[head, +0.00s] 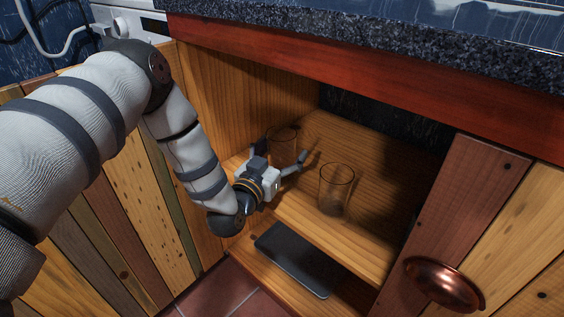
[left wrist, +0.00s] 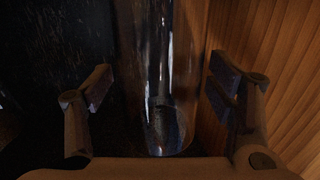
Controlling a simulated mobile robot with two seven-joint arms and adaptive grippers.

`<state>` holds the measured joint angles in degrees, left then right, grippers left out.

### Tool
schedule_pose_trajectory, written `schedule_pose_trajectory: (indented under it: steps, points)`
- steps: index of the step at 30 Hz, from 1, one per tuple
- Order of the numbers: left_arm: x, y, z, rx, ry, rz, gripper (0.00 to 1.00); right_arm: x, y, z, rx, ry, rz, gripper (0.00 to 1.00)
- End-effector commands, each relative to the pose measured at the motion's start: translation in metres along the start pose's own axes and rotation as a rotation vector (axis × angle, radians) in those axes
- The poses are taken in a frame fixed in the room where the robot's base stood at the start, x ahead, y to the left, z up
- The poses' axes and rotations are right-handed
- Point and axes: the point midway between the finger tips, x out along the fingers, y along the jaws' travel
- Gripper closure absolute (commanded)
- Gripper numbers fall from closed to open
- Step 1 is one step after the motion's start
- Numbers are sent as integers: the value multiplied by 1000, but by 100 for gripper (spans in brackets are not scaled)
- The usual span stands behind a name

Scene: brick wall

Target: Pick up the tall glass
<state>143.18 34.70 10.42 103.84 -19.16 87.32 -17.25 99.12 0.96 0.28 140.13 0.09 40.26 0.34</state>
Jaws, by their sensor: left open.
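A clear glass (head: 283,142) stands on the cabinet shelf near the left side wall. In the left wrist view this glass (left wrist: 168,65) is upright in the picture, between my two fingers. My left gripper (head: 281,155) is open, with one finger on each side of the glass, and gaps show between the fingers and the glass. The gripper (left wrist: 160,90) and its own body hide part of the glass in the head view. A second clear glass (head: 337,190) stands to the right of my gripper. I cannot tell surely which glass is taller.
The wooden shelf (head: 375,165) is bare to the right of the glasses. A dark flat slab (head: 300,260) lies on the lower level. A red beam (head: 370,85) and stone countertop run above the opening. A door with a copper knob (head: 445,283) is at the right.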

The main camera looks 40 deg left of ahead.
Motion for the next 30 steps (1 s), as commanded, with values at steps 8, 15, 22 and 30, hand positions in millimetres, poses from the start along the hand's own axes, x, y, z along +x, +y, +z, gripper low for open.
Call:
schedule_pose_trajectory:
  steps: [8,15,22,30]
  points:
    - [0,0,0,0,-1,1,84,0,0,0,0,0,0,13]
    - [0,0,0,0,0,1,84,0,0,0,0,0,0,13]
    - [0,0,-33,0,7,1,84,-15,1,7,2,24,0,13]
    - [-39,-42,-107,-1,7,-4,84,-52,4,22,8,80,0,13]
